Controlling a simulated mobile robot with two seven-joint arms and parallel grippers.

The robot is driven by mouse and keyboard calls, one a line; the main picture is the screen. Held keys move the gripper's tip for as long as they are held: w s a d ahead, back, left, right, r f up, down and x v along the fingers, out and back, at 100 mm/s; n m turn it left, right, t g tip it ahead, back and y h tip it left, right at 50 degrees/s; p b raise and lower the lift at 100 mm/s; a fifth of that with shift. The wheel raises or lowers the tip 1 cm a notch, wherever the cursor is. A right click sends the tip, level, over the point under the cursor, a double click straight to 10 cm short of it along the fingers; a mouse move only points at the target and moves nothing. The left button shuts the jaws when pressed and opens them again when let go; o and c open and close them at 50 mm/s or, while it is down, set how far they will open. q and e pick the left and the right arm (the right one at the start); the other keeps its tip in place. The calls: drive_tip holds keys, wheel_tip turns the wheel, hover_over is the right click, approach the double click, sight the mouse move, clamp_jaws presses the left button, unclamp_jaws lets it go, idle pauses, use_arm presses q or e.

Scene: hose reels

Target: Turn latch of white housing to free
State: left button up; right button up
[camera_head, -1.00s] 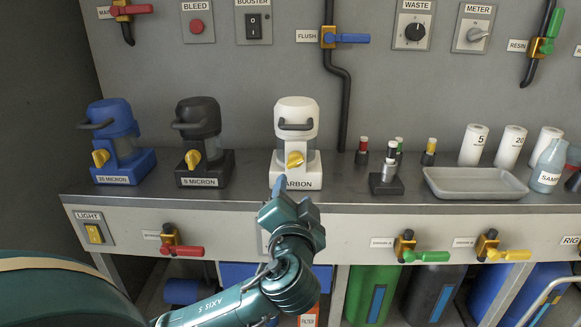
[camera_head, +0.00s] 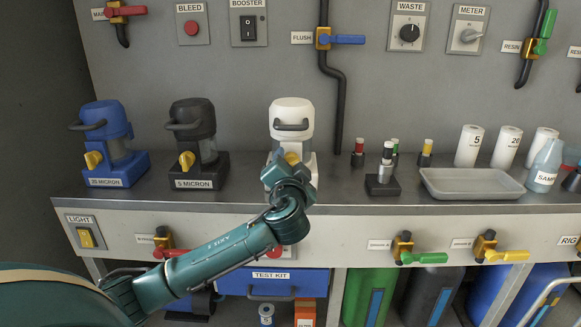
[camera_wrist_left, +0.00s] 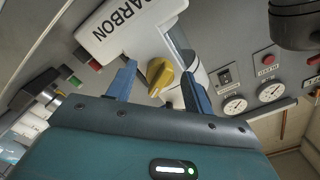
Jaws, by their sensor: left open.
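The white housing (camera_head: 291,122) labelled CARBON stands on the grey bench, third from the left. Its yellow latch (camera_wrist_left: 159,76) shows in the left wrist view between my two blue fingertips, with a gap to them. In the head view my left gripper (camera_head: 281,158) is in front of the housing's base and hides most of the latch and the label. My left gripper (camera_wrist_left: 158,85) is open and empty; I cannot see contact with the latch. My right gripper is not in view.
A black housing (camera_head: 194,135) and a blue housing (camera_head: 108,135) stand to the left, each with a yellow latch. Small capped vials and a stand (camera_head: 383,182) are to the right, then a grey tray (camera_head: 470,184). Red, green and yellow valve handles line the bench front.

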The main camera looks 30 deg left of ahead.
use_arm(q)
drive_tip(key=c, duration=1)
